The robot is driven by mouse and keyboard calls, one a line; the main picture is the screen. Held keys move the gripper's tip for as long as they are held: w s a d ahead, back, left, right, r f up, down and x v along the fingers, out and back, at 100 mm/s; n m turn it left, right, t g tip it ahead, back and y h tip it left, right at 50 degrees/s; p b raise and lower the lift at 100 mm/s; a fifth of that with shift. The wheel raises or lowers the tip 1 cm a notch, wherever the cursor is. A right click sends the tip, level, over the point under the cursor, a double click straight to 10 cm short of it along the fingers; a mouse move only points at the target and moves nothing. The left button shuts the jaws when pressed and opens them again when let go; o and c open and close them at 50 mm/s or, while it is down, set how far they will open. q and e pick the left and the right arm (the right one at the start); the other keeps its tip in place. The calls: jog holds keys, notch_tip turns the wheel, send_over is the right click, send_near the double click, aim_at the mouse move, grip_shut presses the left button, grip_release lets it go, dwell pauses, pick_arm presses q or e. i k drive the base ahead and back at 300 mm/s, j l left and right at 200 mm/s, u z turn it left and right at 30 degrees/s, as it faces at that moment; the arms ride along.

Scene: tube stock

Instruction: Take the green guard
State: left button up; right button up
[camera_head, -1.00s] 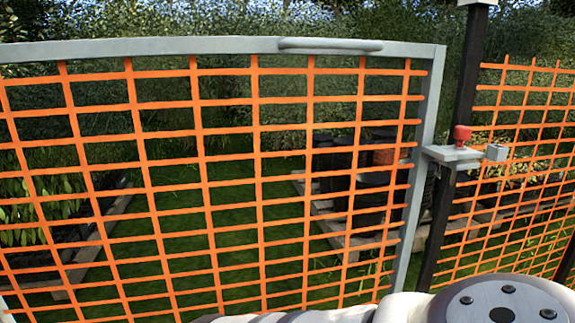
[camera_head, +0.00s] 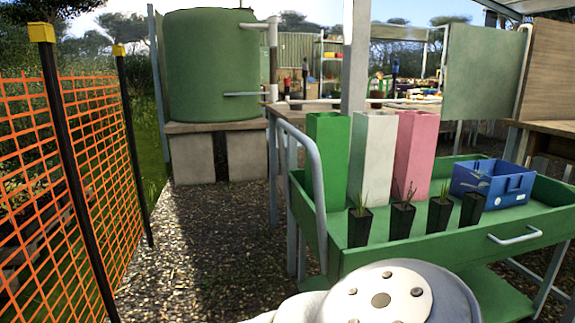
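The green guard (camera_head: 328,150) is a tall square tube standing upright on the green cart (camera_head: 352,262), at the cart's left end. A white guard (camera_head: 372,155) and a pink guard (camera_head: 416,152) stand upright in a row to its right. A large grey-white rounded part of my own arm shows at the bottom, in front of the cart. Neither of my grippers is in view.
Several small black pots (camera_head: 401,221) with seedlings stand along the cart's near side. A blue crate (camera_head: 492,187) sits at its right. An orange mesh fence (camera_head: 100,150) runs along the left. Gravel ground (camera_head: 200,250) lies clear between fence and cart. A green tank (camera_head: 208,65) stands behind.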

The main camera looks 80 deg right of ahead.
aim_at(329, 132)
jog(key=z, duration=2.7)
jog(key=i+l, duration=0.1)
jog(key=l, duration=0.25)
jog(key=i+l, duration=0.1)
jog(key=l, duration=0.2)
jog(key=i+l, duration=0.1)
jog(key=l, duration=0.25)
